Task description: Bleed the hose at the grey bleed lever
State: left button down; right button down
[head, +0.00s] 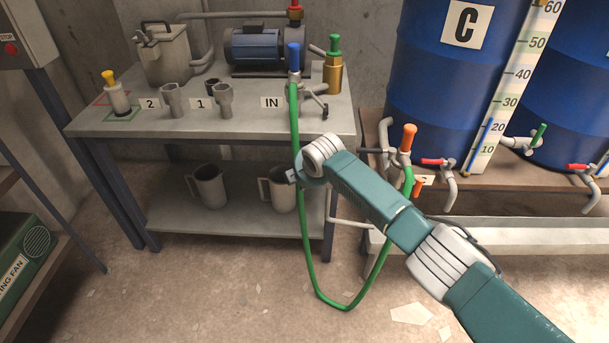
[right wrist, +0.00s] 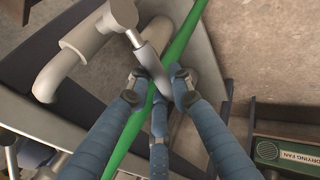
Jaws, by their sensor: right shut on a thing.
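In the right wrist view my right gripper (right wrist: 157,86) is shut on a slim grey lever (right wrist: 147,58) that hangs from a round joint beside a bent grey pipe (right wrist: 70,58). The green hose (right wrist: 187,37) runs diagonally just behind the fingers. In the head view the green hose (head: 309,250) hangs in a loop from the blue-topped fitting (head: 294,62) by the IN label down to the drum C outlet with an orange handle (head: 409,138). My right arm comes in from the right there, its wrist in front of the hose and its fingers not discernible. My left gripper is not in view.
Blue drums (head: 440,75) with taps stand right. Bare floor lies in front.

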jog(key=shift+s+a+f+h, duration=0.1)
jog(key=shift+f+h, duration=0.35)
jog(key=shift+h, duration=0.05)
jog(key=shift+f, duration=0.1)
jog(key=c, duration=1.5)
grip_release()
jog(key=shift+c, duration=0.2)
jog(key=v, duration=1.2)
jog(key=shift+a, duration=0.1)
